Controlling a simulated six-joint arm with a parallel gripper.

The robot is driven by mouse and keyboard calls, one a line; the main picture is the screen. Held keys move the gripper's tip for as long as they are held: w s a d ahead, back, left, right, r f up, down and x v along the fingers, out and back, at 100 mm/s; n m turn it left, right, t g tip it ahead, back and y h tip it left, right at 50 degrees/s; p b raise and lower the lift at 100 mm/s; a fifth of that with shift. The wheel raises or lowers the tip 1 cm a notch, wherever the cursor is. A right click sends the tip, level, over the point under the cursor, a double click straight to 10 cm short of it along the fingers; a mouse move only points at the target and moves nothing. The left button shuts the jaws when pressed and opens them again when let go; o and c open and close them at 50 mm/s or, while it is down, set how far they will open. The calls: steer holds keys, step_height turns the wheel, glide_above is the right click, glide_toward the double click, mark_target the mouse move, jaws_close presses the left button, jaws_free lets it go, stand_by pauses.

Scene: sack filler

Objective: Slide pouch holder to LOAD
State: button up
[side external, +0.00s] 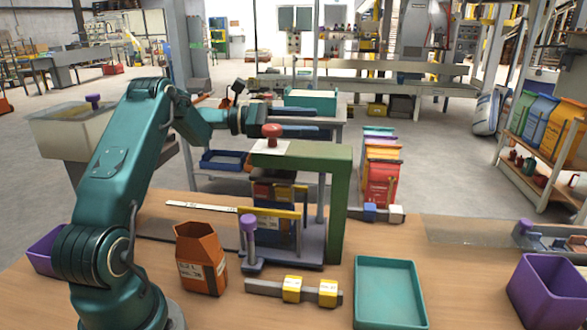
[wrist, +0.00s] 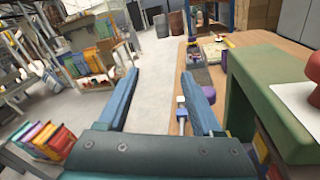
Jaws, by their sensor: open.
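What looks like the pouch holder is a grey-purple base with a purple-knobbed post (side external: 248,228). It stands at the front left of the green frame (side external: 338,195), with an upright pouch (side external: 275,226) under a yellow bar beside it. A white strip with small markings (side external: 200,206) lies to its left; I cannot read it. My gripper (side external: 317,131) is open and empty, level with the red knob (side external: 271,131) on top of the frame and seemingly behind it. In the wrist view my fingers (wrist: 160,74) are spread over floor and table edge, left of the green frame (wrist: 265,100).
An orange box (side external: 200,260), a teal tray (side external: 389,295) and a purple bin (side external: 547,290) stand on the table. Yellow blocks on a grey bar (side external: 292,289) lie in front of the frame. Colored pouches (side external: 382,170) stand behind it.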

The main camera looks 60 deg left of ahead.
steer(key=s+d+f+n+g+h, duration=0.2)
steer(key=s+d+f, duration=0.2)
steer(key=f, duration=0.2)
steer(key=shift+x, duration=2.4)
steer(key=shift+w+a+r, duration=0.1)
steer(key=shift+r, duration=0.05)
steer(key=shift+c, duration=0.4)
jaws_close()
